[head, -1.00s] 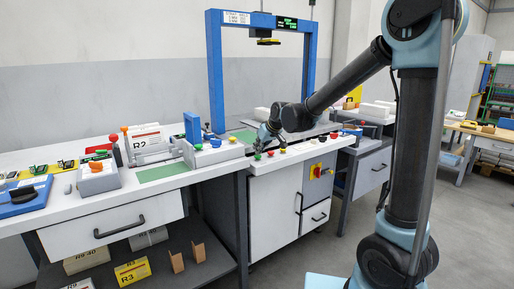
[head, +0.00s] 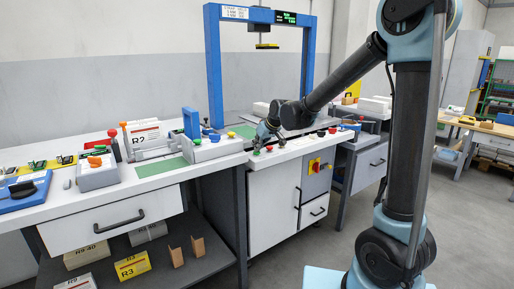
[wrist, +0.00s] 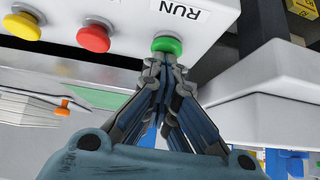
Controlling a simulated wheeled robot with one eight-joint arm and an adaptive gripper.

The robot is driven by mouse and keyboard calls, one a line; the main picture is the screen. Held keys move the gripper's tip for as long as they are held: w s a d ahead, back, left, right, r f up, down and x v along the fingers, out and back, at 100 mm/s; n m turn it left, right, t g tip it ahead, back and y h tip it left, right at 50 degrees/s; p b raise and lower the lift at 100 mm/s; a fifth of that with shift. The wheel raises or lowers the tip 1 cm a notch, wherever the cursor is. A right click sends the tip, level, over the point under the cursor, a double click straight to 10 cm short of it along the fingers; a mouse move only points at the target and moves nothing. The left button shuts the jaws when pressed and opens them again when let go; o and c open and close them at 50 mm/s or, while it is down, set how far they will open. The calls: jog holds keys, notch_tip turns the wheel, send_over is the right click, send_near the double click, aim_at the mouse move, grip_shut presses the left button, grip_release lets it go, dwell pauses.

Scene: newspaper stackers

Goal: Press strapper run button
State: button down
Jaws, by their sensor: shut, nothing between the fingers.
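The strapper has a blue arch (head: 214,75) and a white front panel with a row of coloured buttons. The green run button (wrist: 167,45) sits under the printed label RUN (wrist: 180,10) in the wrist view. It also shows at the left end of the row in the head view (head: 256,153). My gripper (wrist: 163,62) is shut and empty, its fingertips at the green button's lower edge and seemingly touching it. A platen with a yellow edge (head: 267,46) hangs under the arch's top beam, beside a lit display (head: 286,18) too small to read.
A red button (wrist: 94,38) and a yellow button (wrist: 22,27) are close beside the green one. Open floor (head: 300,262) lies in front of the strapper.

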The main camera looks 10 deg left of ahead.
jog(key=r, duration=0.4)
jog(key=shift+d, duration=0.2)
jog(key=v, duration=0.9)
jog(key=shift+s, duration=0.15)
jog(key=s+d+f+m+h, duration=0.1)
jog(key=s+d+f, duration=0.15)
jog(key=d, duration=0.55)
jog(key=s+d+f+m+h, duration=0.1)
jog(key=s+d+f+m, duration=0.15)
jog(key=d, duration=0.55)
jog(key=s+d+f+m+h, duration=0.1)
jog(key=s+d, duration=0.3)
jog(key=d, duration=0.3)
jog(key=s+d+f+m+g+h, duration=0.1)
jog(key=s+d+f+m, duration=0.1)
jog(key=s+d+f, duration=0.5)
jog(key=s+d+f+m+g+h, duration=0.1)
jog(key=s+d+f+m+h, duration=0.1)
jog(key=s+d+f, duration=0.5)
jog(key=s+d+m, duration=0.1)
jog(key=s+d, duration=0.2)
jog(key=s, duration=0.1)
jog(key=shift+s+d+g, duration=0.15)
jog(key=shift+s+g, duration=0.1)
jog(key=shift+g, duration=0.15)
